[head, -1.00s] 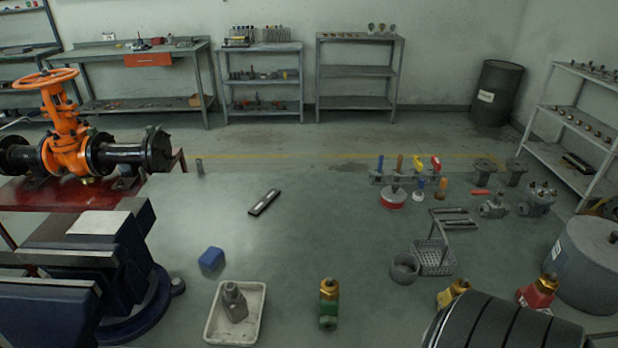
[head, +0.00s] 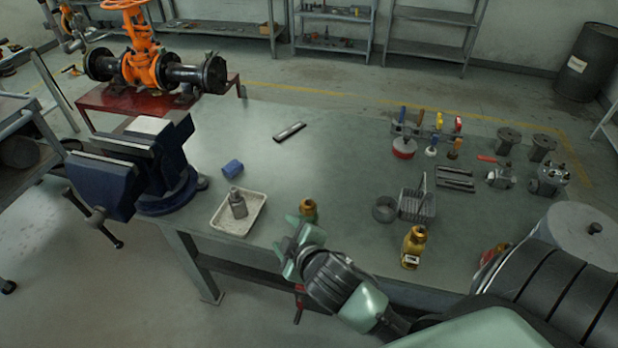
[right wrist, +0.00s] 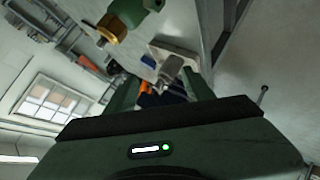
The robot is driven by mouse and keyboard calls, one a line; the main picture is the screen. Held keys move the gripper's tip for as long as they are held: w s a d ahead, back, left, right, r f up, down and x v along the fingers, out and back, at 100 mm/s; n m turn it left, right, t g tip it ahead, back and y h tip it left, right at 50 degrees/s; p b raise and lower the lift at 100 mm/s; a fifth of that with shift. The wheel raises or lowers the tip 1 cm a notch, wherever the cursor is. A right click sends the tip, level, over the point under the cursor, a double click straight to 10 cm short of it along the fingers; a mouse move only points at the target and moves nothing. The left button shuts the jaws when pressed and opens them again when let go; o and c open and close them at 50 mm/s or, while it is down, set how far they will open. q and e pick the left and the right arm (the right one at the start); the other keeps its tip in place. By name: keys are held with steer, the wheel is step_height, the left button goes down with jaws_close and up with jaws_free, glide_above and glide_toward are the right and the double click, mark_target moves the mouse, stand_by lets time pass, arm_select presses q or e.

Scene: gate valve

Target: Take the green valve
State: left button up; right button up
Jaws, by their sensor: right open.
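The green valve stands near the table's front edge in the head view. Its brass top (head: 308,207) shows just behind my right gripper (head: 290,245), which hides most of its body. In the right wrist view the valve's green body and brass end (right wrist: 122,18) are at the top left, outside the space between the fingers. My right gripper is open and empty, close to the valve at the front edge. Whether it touches the valve cannot be told. My left gripper is not in view.
A white tray (head: 215,228) with a grey fitting (head: 237,203) lies left of the valve; a blue vise (head: 135,170) stands further left. A yellow valve (head: 413,248) and a grey basket (head: 416,206) are on the right.

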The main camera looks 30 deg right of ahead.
steer(key=w+a+r+n+t+y, duration=0.4)
steer(key=w+a+r+n, duration=0.1)
steer(key=r+n, duration=0.35)
steer(key=w+a+r+n+t+y, duration=0.45)
steer(key=r+n, duration=0.25)
steer(key=r, duration=0.3)
steer(key=s+a+r+n+g+y, duration=0.25)
steer(key=a+n+g+y, duration=0.55)
steer(key=n, duration=0.9)
steer(key=n+g+h, duration=1.2)
steer(key=n+h, duration=0.3)
steer(key=n, duration=0.6)
glide_above(308, 198)
steer(key=shift+m, duration=0.25)
step_height(308, 198, down, 17)
steer(key=shift+r, duration=0.2)
steer(key=shift+f+b, duration=0.75)
steer(key=shift+f, duration=1.05)
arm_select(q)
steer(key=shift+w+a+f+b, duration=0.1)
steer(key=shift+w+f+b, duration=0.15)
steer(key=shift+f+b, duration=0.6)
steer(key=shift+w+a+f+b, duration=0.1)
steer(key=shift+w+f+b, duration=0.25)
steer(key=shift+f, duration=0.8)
arm_select(e)
steer(key=shift+f, duration=1.65)
